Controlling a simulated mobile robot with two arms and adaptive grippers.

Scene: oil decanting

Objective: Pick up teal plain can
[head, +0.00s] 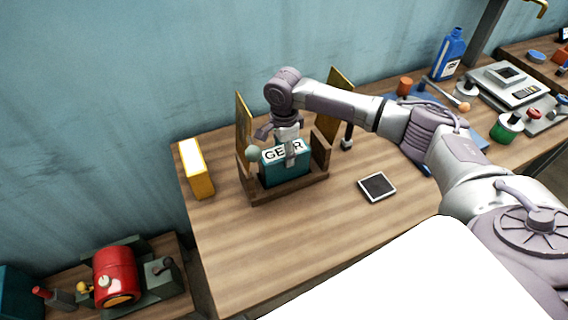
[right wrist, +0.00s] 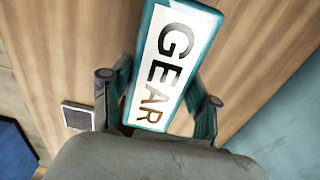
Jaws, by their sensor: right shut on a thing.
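A teal can (head: 286,170) with a white label reading GEAR stands in a wooden rack (head: 288,192) on the table. In the right wrist view, the teal can (right wrist: 172,66) lies between the two fingers, its label facing the camera. My right gripper (head: 290,150) comes down from above and is shut on the can. The fingers hide part of the label in the head view. I cannot tell whether the can's base touches the rack. My left gripper is not in view.
A yellow box (head: 200,172) stands left of the rack, a dark tablet (head: 377,187) lies to its right. Upright boards (head: 243,125) rise behind it. A blue bottle (head: 450,55) and a scale (head: 505,84) are at the back right. The front of the table is clear.

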